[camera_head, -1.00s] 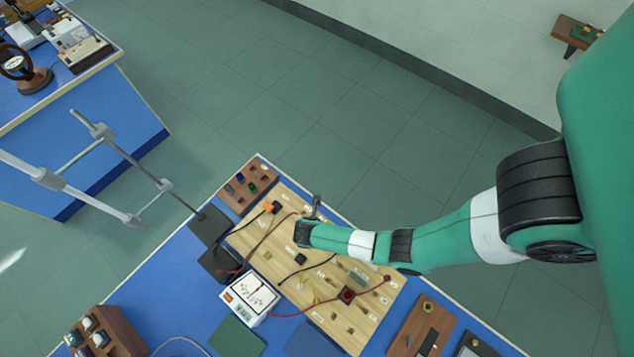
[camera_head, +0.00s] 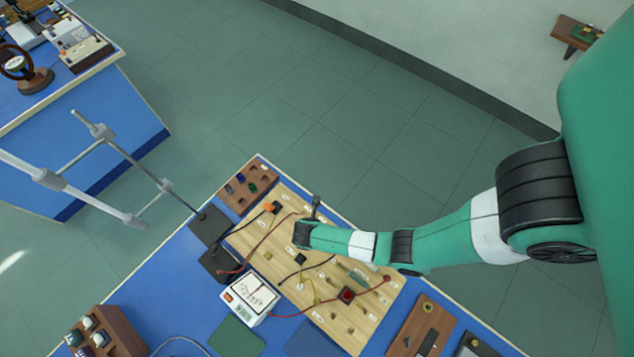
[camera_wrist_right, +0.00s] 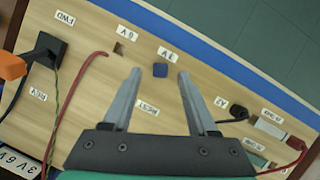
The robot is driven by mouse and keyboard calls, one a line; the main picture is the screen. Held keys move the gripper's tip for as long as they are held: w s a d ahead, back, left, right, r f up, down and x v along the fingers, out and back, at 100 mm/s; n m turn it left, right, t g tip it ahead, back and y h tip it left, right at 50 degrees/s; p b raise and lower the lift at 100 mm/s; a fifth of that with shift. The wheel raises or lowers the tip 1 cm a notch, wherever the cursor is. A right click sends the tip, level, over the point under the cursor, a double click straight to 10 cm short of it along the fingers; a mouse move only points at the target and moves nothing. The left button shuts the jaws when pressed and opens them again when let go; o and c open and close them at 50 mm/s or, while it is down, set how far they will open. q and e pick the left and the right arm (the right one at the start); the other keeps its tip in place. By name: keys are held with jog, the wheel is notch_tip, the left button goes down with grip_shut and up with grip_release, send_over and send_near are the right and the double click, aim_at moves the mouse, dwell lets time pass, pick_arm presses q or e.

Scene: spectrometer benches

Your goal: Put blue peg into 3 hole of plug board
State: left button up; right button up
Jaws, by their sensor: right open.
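My left gripper is not in view.
A brown rack (camera_head: 232,203) with several small coloured pieces stands at the board's upper left. Red and black cables cross the board. A white meter (camera_head: 250,297) and dark blocks (camera_head: 215,265) stand beside it. A metal rod stand (camera_head: 130,155) rises at the left.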

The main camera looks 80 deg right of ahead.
jog(key=p+v, duration=0.2)
jog(key=v, duration=0.8)
jog(key=shift+r+p, duration=0.2)
jog(key=shift+p, duration=0.2)
jog(key=shift+a, duration=0.1)
